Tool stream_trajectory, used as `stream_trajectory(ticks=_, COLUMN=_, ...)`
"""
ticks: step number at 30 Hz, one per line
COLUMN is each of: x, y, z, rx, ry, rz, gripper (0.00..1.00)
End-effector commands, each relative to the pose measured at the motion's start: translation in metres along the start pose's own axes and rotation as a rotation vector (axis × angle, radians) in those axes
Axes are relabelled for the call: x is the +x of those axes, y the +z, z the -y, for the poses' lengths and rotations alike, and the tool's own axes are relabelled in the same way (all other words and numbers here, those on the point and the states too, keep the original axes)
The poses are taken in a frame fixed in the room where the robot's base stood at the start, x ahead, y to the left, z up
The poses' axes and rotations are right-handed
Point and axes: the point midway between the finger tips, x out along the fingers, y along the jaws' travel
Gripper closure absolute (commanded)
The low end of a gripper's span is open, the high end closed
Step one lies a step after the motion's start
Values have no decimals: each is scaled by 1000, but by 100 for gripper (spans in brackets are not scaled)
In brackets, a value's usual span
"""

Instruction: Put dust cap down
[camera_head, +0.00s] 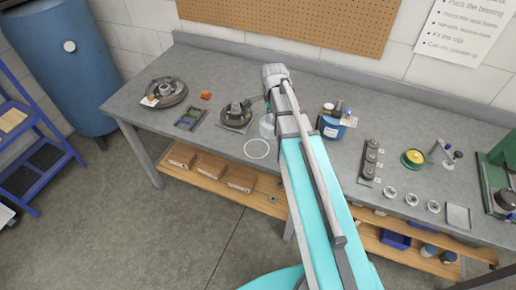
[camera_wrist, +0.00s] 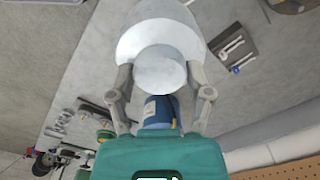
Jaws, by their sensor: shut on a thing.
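The dust cap (camera_wrist: 160,38) is a pale, stepped round piece with a wide rim and a narrower end. My gripper (camera_wrist: 160,72) is shut on it, with one finger on each side of the narrower end in the wrist view. In the head view the pale cap (camera_head: 267,127) shows just left of my arm, over the grey bench (camera_head: 215,150). A thin white ring (camera_head: 256,149) on the bench lies just below the cap in that picture. I cannot tell how high the cap is above the bench. My fingers are mostly hidden in the head view.
A dark hub (camera_head: 237,114) sits close to the left of the cap. A drum-like part (camera_head: 165,93), an orange piece (camera_head: 206,95) and a dark tray (camera_head: 190,118) lie farther left. A blue tin (camera_head: 331,127) and a rack (camera_head: 370,160) stand right of my arm.

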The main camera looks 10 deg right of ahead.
Motion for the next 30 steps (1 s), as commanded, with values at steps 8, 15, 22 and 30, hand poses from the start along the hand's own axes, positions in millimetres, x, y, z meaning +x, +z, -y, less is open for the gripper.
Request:
stream_trajectory(ticks=8, x=-10, y=54, z=-70, rx=-2, ry=0, rz=0, gripper=85)
stream_trajectory(ticks=15, x=-14, y=80, z=-106, rx=0, ry=0, rz=0, gripper=85)
stream_trajectory(ticks=22, x=-14, y=83, z=-110, rx=2, ry=0, rz=0, gripper=85)
stream_trajectory(ticks=30, x=-13, y=82, z=-107, rx=3, ry=0, rz=0, gripper=85)
